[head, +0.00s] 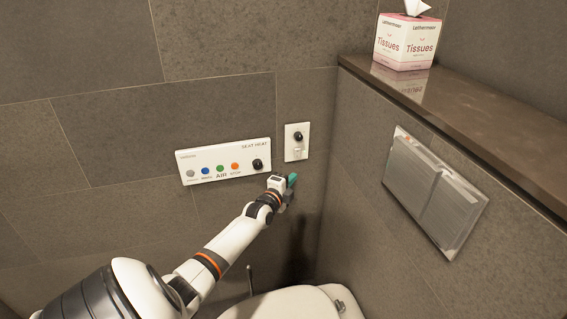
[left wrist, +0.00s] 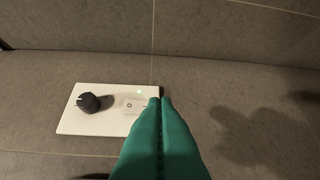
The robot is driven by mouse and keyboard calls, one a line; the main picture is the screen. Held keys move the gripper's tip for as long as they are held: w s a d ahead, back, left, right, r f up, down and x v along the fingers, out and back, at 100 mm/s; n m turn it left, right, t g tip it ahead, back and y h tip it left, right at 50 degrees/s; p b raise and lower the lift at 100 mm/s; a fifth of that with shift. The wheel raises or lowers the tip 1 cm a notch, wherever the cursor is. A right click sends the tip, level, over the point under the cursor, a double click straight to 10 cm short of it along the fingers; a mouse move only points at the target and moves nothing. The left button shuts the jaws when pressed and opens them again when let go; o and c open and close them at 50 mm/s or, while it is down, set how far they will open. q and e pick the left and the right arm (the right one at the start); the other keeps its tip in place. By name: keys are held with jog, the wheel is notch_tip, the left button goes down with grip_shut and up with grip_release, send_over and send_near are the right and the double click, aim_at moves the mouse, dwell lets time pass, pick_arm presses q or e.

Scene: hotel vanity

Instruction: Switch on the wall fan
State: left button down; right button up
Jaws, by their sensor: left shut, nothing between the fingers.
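A small white wall plate (head: 290,155) has a black round knob (head: 298,136) above a white rocker switch (head: 297,152). My left gripper (head: 292,180) is shut and empty, with green fingers, just below the plate in the head view. In the left wrist view its fingertips (left wrist: 160,99) overlap the plate's edge beside the rocker; I cannot tell whether they touch. No fan is recognisable. My right gripper is out of view.
A wider white panel (head: 200,159) with coloured buttons and a black knob (head: 257,164) is left of the plate. A metal panel (head: 435,190) is on the right wall, below a ledge (head: 480,115) with a tissue box (head: 407,42). A white toilet lid (head: 285,304) is below.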

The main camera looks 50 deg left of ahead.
pick_arm(q)
jog(key=v, duration=0.5)
jog(key=shift+s+d+f, duration=0.1)
jog(key=shift+f, duration=0.1)
dwell(0.4)
